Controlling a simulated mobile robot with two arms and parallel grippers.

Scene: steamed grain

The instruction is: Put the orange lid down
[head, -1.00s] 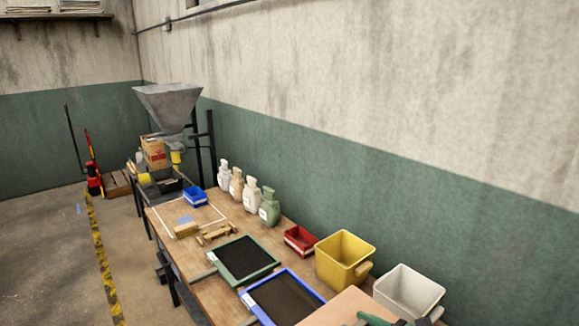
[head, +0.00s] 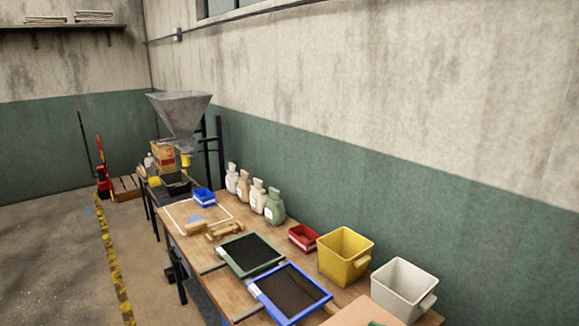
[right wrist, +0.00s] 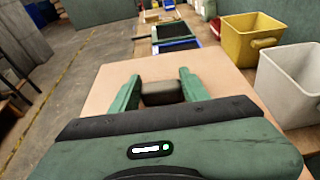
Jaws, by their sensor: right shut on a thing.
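The orange lid (right wrist: 215,72) is a broad, flat, pale orange panel with a dark handle block (right wrist: 158,92) on it. My right gripper (right wrist: 160,88) has its two green fingers on either side of the handle and is shut on it. In the head view the lid (head: 350,313) shows only as a corner at the bottom edge, in front of the white bin. Whether its underside touches anything is hidden. My left gripper is not in view.
A yellow bin (head: 345,262) and a white bin (head: 400,295) stand along the wall side. A blue-framed tray (head: 255,290), a green-framed tray (head: 222,254) and a red box (head: 302,238) lie on the wooden table (head: 205,258). Several bottles stand farther back.

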